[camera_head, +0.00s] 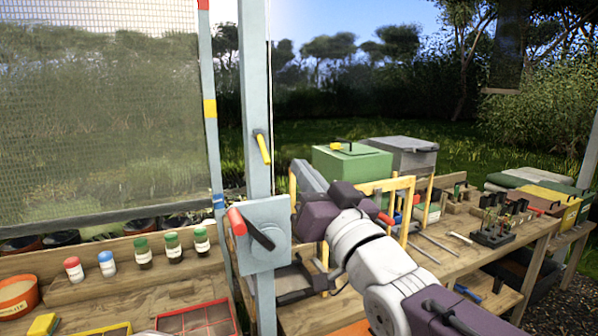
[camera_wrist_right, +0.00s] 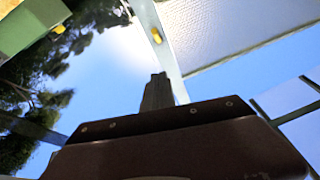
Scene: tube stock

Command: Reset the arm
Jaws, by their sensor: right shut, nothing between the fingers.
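My right arm comes in from the lower right in the head view. Its gripper (camera_head: 306,174) is raised in front of the workbench, close to the right of the blue-grey post (camera_head: 257,110). In the right wrist view the gripper's grey fingers (camera_wrist_right: 157,90) are together with nothing between them, and mostly sky shows behind them. My left gripper is not in view.
A plate (camera_head: 265,232) with a red-handled crank (camera_head: 237,222) sits on the post, left of my right arm. A yellow-tipped cleat (camera_head: 264,148) is above it. Several capped jars (camera_head: 143,252) stand on the left bench. Green (camera_head: 350,168) and grey boxes (camera_head: 405,152) stand behind the right bench (camera_head: 505,262).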

